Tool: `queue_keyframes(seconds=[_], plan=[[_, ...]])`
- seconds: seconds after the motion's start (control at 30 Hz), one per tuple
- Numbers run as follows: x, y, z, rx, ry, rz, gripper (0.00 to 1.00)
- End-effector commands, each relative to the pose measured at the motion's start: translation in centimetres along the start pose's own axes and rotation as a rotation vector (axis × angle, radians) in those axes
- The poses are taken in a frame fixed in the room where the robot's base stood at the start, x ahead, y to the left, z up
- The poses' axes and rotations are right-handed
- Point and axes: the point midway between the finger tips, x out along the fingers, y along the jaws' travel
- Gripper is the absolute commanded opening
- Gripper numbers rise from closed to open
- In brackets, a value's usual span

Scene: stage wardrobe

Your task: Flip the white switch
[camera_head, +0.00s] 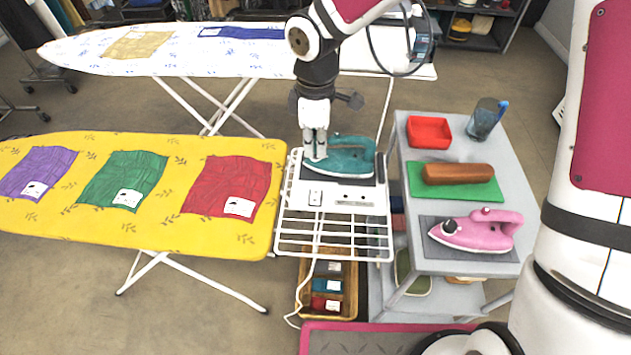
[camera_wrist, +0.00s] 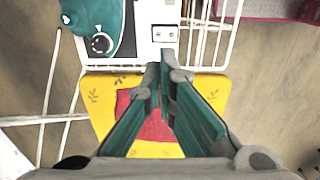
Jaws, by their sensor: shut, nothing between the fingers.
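The white switch (camera_head: 315,197) sits at the left end of the front strip of a dark-topped ironing station (camera_head: 355,199). It also shows in the wrist view as a small white block (camera_wrist: 165,33), just beyond my fingertips. My gripper (camera_head: 315,156) points down above the station, beside the teal iron (camera_head: 345,158) and behind the switch in the head view. In the wrist view my gripper (camera_wrist: 165,72) has its fingers together with nothing between them. I cannot tell its exact height; it appears apart from the switch.
A white wire rack (camera_head: 340,241) surrounds the station. A yellow ironing board (camera_head: 60,222) with folded cloths lies to the left. A grey cart (camera_head: 415,150) at the right holds a pink iron (camera_head: 478,231), a red tray (camera_head: 429,132) and a jug (camera_head: 486,120). A basket (camera_head: 350,301) stands below.

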Motion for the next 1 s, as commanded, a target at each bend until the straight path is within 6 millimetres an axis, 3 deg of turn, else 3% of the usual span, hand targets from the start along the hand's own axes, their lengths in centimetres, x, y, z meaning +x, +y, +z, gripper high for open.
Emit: queue_keyframes(seconds=[0.23, 0.37, 0.8, 1.0], plan=[[0.3, 0.0, 0.0, 0.0, 0.0, -0.001, 0.0], [1.4, -0.1, 0.0, 0.001, -0.001, -0.004, 0.0], [9.7, -0.1, 0.0, -0.002, -0.001, -0.004, 0.0], [12.6, -0.1, 0.0, -0.001, -0.001, -0.003, 0.0]])
